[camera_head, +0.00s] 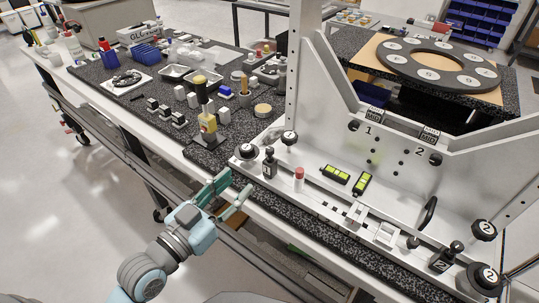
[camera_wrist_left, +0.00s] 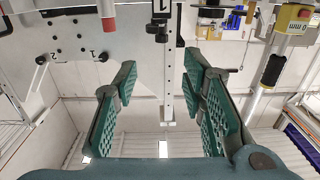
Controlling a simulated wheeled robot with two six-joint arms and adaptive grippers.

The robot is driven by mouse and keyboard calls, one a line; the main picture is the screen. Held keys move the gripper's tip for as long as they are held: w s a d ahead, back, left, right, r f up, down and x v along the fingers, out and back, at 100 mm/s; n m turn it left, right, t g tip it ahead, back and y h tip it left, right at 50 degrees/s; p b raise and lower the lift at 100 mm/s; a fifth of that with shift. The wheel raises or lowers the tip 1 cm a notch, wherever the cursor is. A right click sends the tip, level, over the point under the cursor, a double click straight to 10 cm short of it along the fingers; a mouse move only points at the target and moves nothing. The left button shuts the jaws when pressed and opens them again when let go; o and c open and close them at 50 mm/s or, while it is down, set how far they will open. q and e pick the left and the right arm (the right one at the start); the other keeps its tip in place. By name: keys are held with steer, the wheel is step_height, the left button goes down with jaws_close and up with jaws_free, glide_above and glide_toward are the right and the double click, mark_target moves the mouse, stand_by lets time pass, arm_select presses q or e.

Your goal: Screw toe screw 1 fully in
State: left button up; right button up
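The mirror fixture (camera_head: 330,150) is a pale metal frame on the right of the head view. At its left front corner are a round black knob (camera_head: 247,151) marked 1, another knob (camera_head: 289,137) that seems marked 1, and a black block with a small knob (camera_head: 270,162). I cannot tell for certain which is toe screw 1. My left gripper (camera_head: 228,194), with green finger pads, is just in front of this corner, apart from the knobs. It also shows in the wrist view (camera_wrist_left: 162,105), open and empty. My right gripper is not in view.
A red-capped cylinder (camera_head: 299,178) and two yellow-green levels (camera_head: 348,180) are on the fixture. Left of the corner stands a yellow gauge with a black handle (camera_head: 207,120). Small blocks and trays crowd the dark table behind. Open floor (camera_head: 60,200) lies front left.

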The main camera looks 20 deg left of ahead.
mark_target(267, 153)
arm_select(q)
steer(key=x, duration=1.3)
steer(key=shift+w+f, duration=0.1)
steer(key=shift+w, duration=0.3)
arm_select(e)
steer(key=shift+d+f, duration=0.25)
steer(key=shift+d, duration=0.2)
